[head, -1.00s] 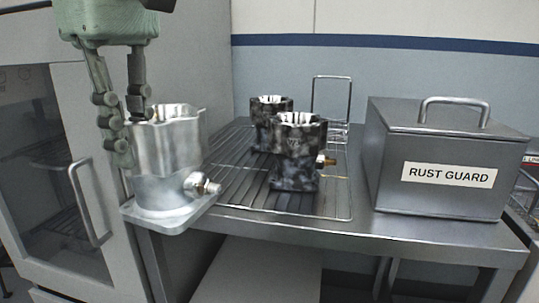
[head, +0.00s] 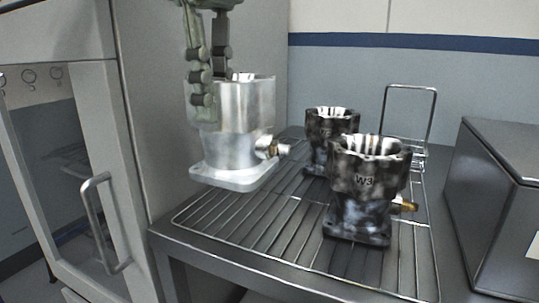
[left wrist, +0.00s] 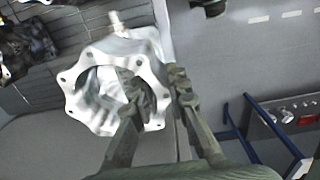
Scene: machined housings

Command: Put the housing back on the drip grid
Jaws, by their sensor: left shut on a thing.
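The bright silver housing (head: 245,105) has a square base flange and a side fitting. My left gripper (head: 212,95) is shut on its rim wall. In the left wrist view, one finger of the gripper (left wrist: 155,82) is inside the bore of the housing (left wrist: 95,52) and the other is outside the wall. The housing hangs upright at the left part of the wire drip grid (head: 262,240). Its base looks a little above the wires; the exact gap is hard to tell. My right gripper is not in view.
Two dark mottled housings stand on the grid: one marked W3 (head: 365,185) in front, another (head: 322,130) behind. A wire handle (head: 433,115) rises at the back. A steel box (head: 495,200) stands right. A cabinet with a door handle (head: 100,225) is left. The grid's front left is bare.

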